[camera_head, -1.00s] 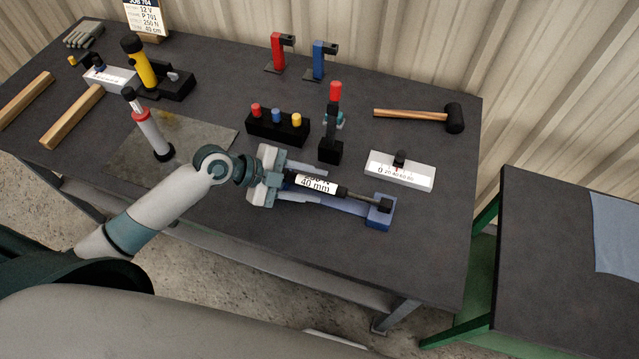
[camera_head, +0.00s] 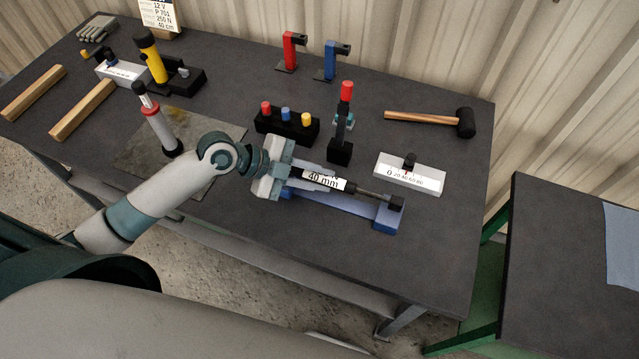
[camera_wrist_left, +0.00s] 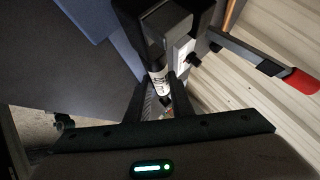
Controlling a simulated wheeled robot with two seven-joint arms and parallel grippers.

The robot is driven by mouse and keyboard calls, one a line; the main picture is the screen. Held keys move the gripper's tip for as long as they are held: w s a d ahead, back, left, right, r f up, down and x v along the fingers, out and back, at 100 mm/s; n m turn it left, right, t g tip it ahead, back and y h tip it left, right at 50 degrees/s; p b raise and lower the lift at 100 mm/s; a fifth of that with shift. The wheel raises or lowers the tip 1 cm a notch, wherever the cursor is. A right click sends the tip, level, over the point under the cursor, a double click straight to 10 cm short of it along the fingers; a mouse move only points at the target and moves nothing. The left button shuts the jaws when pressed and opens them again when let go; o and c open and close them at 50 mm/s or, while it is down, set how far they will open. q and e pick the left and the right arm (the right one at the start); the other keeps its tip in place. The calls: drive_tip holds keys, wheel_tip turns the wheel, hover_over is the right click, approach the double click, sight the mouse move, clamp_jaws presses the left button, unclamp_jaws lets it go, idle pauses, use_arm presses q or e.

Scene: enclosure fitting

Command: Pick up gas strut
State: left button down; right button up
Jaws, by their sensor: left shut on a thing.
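The gas strut (camera_head: 325,182) is a dark cylinder with a white label reading "40 mm", a thin rod and a black end piece. My left gripper (camera_head: 308,177) is shut on its body near the label. The strut is held just above the blue cradle (camera_head: 345,208), with the rod pointing right; a gap shows between them. My right gripper is out of view.
Behind stand a black block with coloured buttons (camera_head: 287,127), a red-topped upright tool (camera_head: 342,125) and a white scale gauge (camera_head: 410,176). A mallet (camera_head: 430,118) lies farther back. A red-and-grey cylinder (camera_head: 158,128) stands on a grey mat. The bench front right is clear.

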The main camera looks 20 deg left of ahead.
use_arm(q)
drive_tip(key=shift+r+b, duration=0.4)
drive_tip(key=shift+r, duration=0.35)
drive_tip(key=s+d+r, duration=0.7)
drive_tip(key=s, duration=0.2)
drive_tip(key=shift+d, duration=0.2)
